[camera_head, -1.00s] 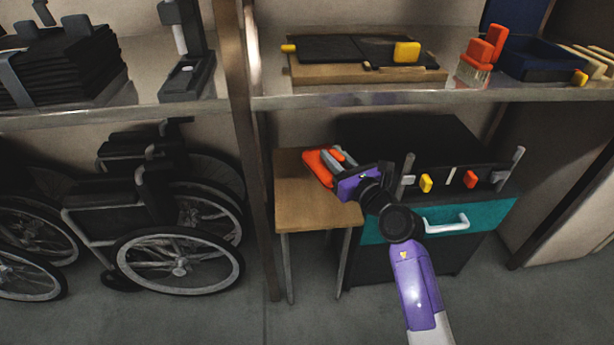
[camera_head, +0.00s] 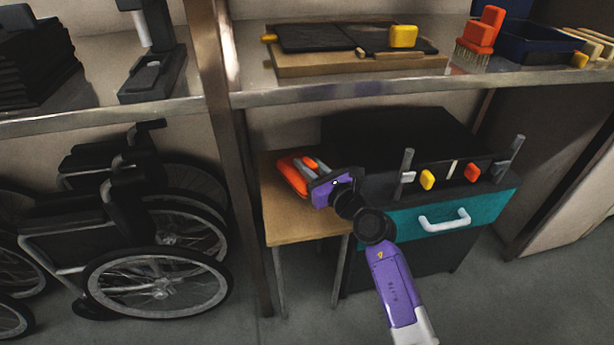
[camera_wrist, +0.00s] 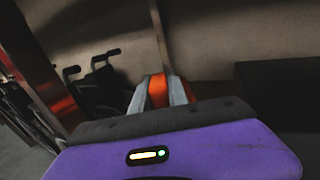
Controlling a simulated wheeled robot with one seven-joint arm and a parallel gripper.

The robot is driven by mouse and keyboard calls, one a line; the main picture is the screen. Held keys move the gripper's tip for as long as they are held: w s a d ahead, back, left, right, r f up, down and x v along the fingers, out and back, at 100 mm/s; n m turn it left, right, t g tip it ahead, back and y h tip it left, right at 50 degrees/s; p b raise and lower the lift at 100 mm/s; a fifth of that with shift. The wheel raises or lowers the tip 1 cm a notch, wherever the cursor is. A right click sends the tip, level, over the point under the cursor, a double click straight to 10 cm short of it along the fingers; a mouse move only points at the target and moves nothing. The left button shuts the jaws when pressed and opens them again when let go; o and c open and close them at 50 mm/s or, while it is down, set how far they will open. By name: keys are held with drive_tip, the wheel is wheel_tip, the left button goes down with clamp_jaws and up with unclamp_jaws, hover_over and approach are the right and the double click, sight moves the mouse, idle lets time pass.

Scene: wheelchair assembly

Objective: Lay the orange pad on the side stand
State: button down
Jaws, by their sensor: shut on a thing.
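The orange pad (camera_head: 291,177) is at the far end of my arm, over the side stand. My gripper (camera_head: 305,168) is shut on it, with the grey fingers on either side of the pad. The side stand (camera_head: 285,229) is a small wooden-topped table with thin metal legs, left of the teal-drawer cabinet. In the wrist view the orange pad (camera_wrist: 158,91) shows between the two grey fingers (camera_wrist: 158,93), and the purple gripper body hides its near part. I cannot tell whether the pad touches the stand top.
The cabinet with a teal drawer (camera_head: 450,215) and upright posts stands close to the right. A metal shelf (camera_head: 350,90) runs above, and a shelf post (camera_head: 232,150) is just left of the stand. Wheelchairs (camera_head: 150,240) stand further left. The stand's front top is bare.

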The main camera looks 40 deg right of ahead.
drive_tip(key=shift+f+b, duration=0.55)
drive_tip(key=shift+f, duration=0.75)
drive_tip(key=shift+f, duration=0.1)
drive_tip(key=shift+f, duration=0.15)
drive_tip(key=c, duration=1.3)
unclamp_jaws()
